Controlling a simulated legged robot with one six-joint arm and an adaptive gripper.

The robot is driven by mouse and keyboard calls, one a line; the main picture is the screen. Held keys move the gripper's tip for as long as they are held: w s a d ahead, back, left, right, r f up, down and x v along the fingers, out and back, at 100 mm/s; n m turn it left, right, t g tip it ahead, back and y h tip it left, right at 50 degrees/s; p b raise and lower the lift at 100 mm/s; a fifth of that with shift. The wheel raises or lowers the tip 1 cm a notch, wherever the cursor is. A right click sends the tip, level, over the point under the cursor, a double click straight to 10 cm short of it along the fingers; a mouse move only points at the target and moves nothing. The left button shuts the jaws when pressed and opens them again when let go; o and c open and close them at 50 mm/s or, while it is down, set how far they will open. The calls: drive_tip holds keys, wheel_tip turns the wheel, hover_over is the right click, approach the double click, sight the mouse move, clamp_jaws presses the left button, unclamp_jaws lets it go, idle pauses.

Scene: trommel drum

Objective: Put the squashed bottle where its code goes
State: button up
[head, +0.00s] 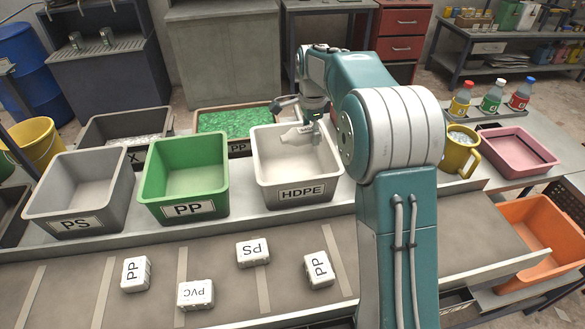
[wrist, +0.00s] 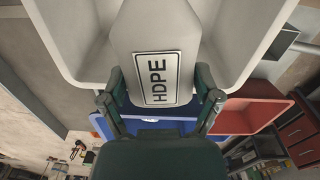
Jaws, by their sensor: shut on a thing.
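A squashed white bottle (wrist: 150,30) carries a black-framed HDPE label in the wrist view. My gripper (wrist: 160,95) is shut on it, one finger at each side. In the head view the bottle (head: 296,136) lies on its side at the mouth of the pale HDPE bin (head: 300,192), below my gripper (head: 308,122). Whether the bottle touches the bin is not clear. The bin's label faces the front. My arm hides part of the area to the right of the bin.
A green PP bin (head: 185,180) and a grey PS bin (head: 80,190) stand left of the HDPE bin. Labelled blocks, including a PVC block (head: 195,294), lie on the belt in front. A yellow mug (head: 459,152), pink tray (head: 517,150) and orange bin (head: 540,240) are right.

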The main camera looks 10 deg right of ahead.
drive_tip(key=shift+a+f, duration=0.65)
drive_tip(key=shift+f, duration=0.3)
drive_tip(key=shift+a+f, duration=0.1)
drive_tip(key=shift+f, duration=0.35)
drive_tip(key=shift+d, duration=0.55)
drive_tip(key=o, duration=0.6)
drive_tip(key=shift+a, duration=0.4)
wheel_tip(320, 180, up, 11)
drive_tip(key=shift+a+r, duration=0.1)
drive_tip(key=shift+r, duration=0.3)
